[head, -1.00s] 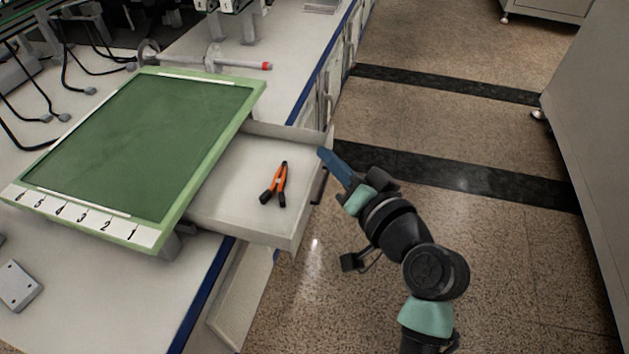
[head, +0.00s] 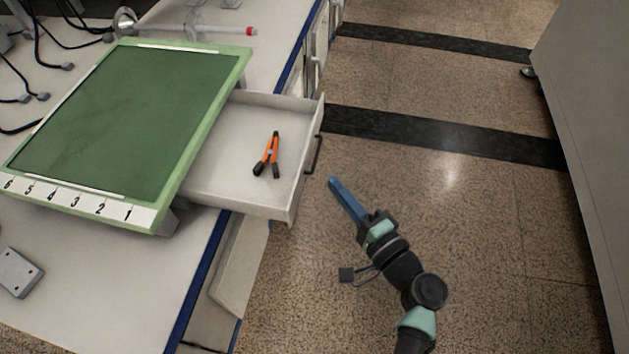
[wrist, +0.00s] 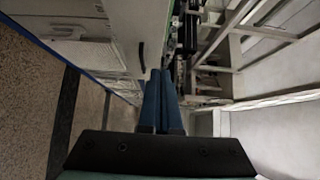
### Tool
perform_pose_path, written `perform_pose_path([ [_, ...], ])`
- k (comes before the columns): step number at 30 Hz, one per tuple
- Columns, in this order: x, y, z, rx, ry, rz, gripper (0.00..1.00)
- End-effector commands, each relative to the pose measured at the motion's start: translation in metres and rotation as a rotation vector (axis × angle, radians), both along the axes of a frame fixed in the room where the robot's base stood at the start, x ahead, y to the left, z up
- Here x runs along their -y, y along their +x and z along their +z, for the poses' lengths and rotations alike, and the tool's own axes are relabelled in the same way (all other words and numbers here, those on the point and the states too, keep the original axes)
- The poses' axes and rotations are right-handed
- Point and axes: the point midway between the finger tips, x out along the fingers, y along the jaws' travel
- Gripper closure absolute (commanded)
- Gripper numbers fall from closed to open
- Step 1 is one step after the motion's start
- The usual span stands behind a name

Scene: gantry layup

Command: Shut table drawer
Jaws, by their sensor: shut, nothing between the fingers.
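The table drawer (head: 262,190) is pulled out from under the table's right edge in the head view. Its dark handle (head: 313,155) is on the front panel. Orange and black pliers (head: 268,156) lie in the drawer. My gripper (head: 334,184) is shut and empty, over the floor just right of the drawer front, apart from it. In the wrist view my blue fingers (wrist: 162,100) are together, and the dark handle (wrist: 142,57) shows just beyond and left of their tips.
A green board (head: 110,120) with numbered marks stands on the white table (head: 110,285). A grey bracket (head: 17,272) lies at the table's left. A tall grey cabinet (head: 590,130) stands at the right. The speckled floor (head: 480,240) between is clear.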

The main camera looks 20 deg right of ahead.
Motion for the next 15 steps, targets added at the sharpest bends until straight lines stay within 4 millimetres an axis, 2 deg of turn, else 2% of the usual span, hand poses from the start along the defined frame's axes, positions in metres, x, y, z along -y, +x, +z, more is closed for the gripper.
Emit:
perform_pose_path([
  [2, -0.003, 0.016, -0.001, 0.000, -0.002, 0.002, 1.00],
  [6, -0.023, 0.026, -0.001, -0.001, -0.001, 0.001, 1.00],
  [15, -0.036, 0.035, 0.000, -0.001, -0.002, -0.001, 1.00],
])
